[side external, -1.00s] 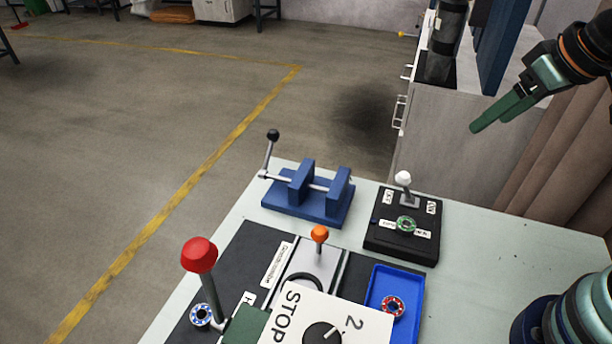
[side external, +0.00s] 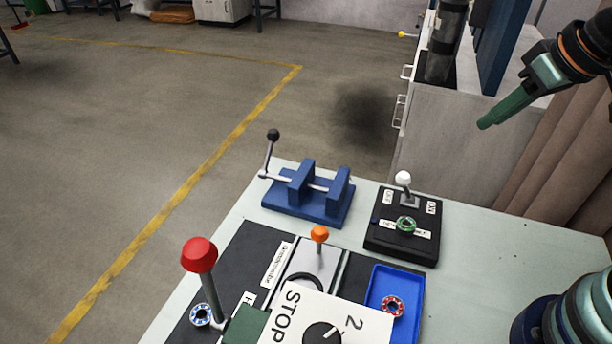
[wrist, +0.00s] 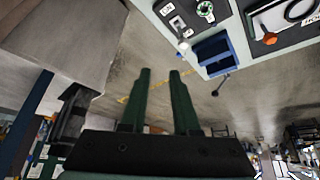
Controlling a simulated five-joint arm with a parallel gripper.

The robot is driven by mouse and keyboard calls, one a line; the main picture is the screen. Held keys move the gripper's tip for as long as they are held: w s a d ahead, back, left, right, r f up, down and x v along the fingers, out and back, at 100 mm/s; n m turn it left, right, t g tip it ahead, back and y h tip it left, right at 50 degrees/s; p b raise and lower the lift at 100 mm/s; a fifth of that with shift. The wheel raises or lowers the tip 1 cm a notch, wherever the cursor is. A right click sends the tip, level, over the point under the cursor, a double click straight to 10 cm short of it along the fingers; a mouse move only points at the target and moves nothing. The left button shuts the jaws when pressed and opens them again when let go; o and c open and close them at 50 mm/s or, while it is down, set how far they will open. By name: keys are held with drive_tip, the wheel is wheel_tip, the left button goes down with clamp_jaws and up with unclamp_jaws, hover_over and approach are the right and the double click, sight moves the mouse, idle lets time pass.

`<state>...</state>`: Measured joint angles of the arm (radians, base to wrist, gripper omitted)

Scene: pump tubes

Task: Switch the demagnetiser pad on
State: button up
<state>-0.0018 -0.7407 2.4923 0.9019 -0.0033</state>
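A black box (side external: 375,240) stands on the bench's right half and appears to be the demagnetiser pad. Its white-knobbed lever (side external: 403,179) stands near its back edge, leaning slightly left, between two small white labels too small to read surely. A green ring (side external: 406,224) lies on its top. In the wrist view the box is at the top edge, with the white knob (wrist: 184,46) and green ring (wrist: 205,9). My gripper (side external: 485,124) is high above and right of the box, touching nothing. In the wrist view my gripper (wrist: 160,71) has its fingertips apart with nothing between.
A blue vise (side external: 308,195) stands left of the box. An orange-knobbed lever (side external: 320,234), a red-knobbed lever (side external: 199,255), a white STOP panel (side external: 350,318) and a blue tray (side external: 417,310) with a red ring (side external: 392,306) are nearer. Clear bench (side external: 490,240) lies right of the box.

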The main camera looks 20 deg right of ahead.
drive_tip(key=shift+w+a+r, duration=0.1)
drive_tip(key=shift+w, duration=0.15)
clamp_jaws()
drive_tip(key=w+a+f+n+g, duration=0.3)
drive_tip(key=w+a+f, duration=0.1)
drive_tip(key=w, duration=0.3)
drive_tip(key=w+a+f+n+g, duration=0.3)
drive_tip(key=w+a+f+n, duration=0.1)
drive_tip(key=w, duration=0.4)
drive_tip(key=a+f, duration=0.1)
drive_tip(key=a, duration=0.1)
drive_tip(key=shift+a+f, duration=0.3)
drive_tip(key=shift+a, duration=0.1)
